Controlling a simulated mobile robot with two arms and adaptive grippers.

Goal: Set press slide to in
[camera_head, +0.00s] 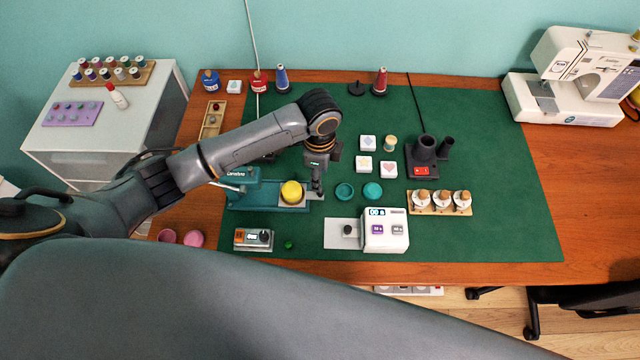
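A teal press (240,180) stands on the green mat at the left. Its flat teal slide bed (262,207) extends to the right of the press head. A round yellow piece (291,192) sits on the bed, out to the right of the head. My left gripper (317,188) points down at the bed's right end, just right of the yellow piece. Its fingers are small and dark; I cannot tell whether they are open or touch the bed. A white timer box (385,232) also has a pale slide plate (335,236) with a dark knob out at its left. My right gripper is not in view.
Two teal round cups (372,191) stand right of the bed. White picture tiles (365,164) and a dark holder (424,155) stand behind. A small control box (253,240) is in front of the press.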

